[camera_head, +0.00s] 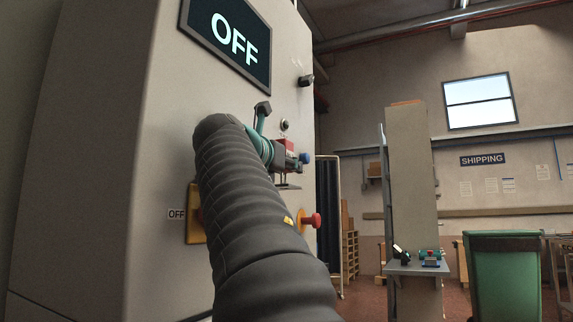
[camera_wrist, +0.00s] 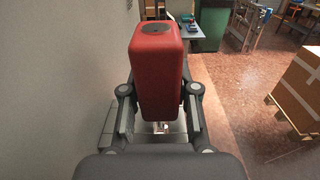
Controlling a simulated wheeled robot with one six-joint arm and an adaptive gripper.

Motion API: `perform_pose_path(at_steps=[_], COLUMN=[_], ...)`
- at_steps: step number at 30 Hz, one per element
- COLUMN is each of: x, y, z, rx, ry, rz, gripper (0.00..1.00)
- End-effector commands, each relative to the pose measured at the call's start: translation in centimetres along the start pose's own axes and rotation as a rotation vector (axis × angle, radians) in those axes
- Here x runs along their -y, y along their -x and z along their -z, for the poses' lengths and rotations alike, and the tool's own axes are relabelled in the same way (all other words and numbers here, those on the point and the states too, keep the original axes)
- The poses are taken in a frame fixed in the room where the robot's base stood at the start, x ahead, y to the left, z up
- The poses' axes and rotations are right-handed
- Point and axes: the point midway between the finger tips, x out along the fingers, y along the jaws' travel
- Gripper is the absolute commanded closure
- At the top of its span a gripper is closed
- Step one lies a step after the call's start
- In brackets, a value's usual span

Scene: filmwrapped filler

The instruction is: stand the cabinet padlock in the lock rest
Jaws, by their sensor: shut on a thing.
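The red padlock (camera_wrist: 155,62) is between the two fingers of my gripper (camera_wrist: 160,118) in the wrist view, its red body upright in the picture. A bit of bright metal shows below the body. In the head view, a small red part of the padlock (camera_head: 285,144) shows at my gripper (camera_head: 288,160), beside the cabinet face. A small grey ledge (camera_head: 288,186) sticks out just below my gripper; a grey plate (camera_wrist: 97,150) also shows beneath the fingers in the wrist view. I cannot tell whether this is the lock rest, or whether the padlock touches it.
The large cabinet (camera_head: 120,120) with an OFF display (camera_head: 232,42) stands close on the left. A red knob (camera_head: 312,220) on yellow juts out below my gripper. A small shelf (camera_head: 410,268) with items and a green bin (camera_head: 505,275) stand further right. A boxed pallet (camera_wrist: 298,88) is at right.

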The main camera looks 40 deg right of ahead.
Motion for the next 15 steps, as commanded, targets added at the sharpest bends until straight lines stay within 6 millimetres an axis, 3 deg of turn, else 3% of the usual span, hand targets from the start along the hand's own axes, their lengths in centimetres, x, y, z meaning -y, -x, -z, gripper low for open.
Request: perform_pose_path(at_steps=[15], x=[-0.11], y=[0.09], z=[-0.71], rx=[0.002], ry=[0.0], rz=[-0.003], gripper=[1.0])
